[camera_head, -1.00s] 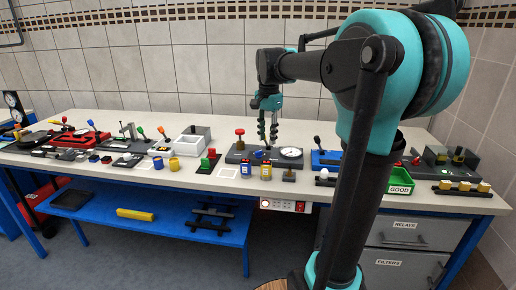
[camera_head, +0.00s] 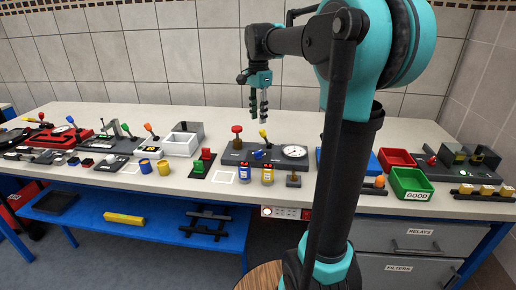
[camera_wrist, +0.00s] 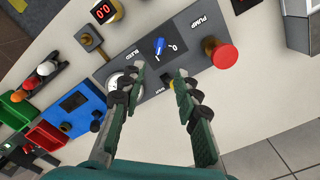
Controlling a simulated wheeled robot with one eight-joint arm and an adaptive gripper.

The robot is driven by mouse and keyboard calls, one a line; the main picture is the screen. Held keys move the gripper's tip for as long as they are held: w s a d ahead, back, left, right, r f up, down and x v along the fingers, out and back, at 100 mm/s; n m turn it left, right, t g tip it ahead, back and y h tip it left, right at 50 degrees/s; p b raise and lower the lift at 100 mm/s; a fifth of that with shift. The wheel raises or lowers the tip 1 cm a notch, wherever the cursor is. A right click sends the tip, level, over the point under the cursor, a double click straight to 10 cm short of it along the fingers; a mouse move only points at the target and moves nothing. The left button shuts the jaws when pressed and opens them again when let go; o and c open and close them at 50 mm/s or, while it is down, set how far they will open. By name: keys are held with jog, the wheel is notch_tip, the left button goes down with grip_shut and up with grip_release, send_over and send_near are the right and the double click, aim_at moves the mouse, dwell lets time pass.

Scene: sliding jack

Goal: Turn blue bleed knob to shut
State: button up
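The blue bleed knob (camera_wrist: 160,45) sits on a grey panel (camera_wrist: 190,25) marked BLEED and PUMP, with small white marks beside it. In the head view the knob (camera_head: 259,155) is at the middle of the panel. My gripper (camera_wrist: 160,77) points down at the panel with its two fingers apart and nothing between them in its grasp. In the head view my gripper (camera_head: 259,119) hangs above and behind the panel, apart from the knob. Which setting the knob points to is too small to tell.
Blue and yellow cylinders (camera_head: 244,171) stand in front. A green GOOD bin (camera_head: 411,183) is at the right. Bare bench lies behind the panel.

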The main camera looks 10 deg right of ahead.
aim_at(258, 154)
notch_tip(258, 154, down, 14)
jog(key=shift+f, duration=0.1)
dwell(0.4)
grip_shut()
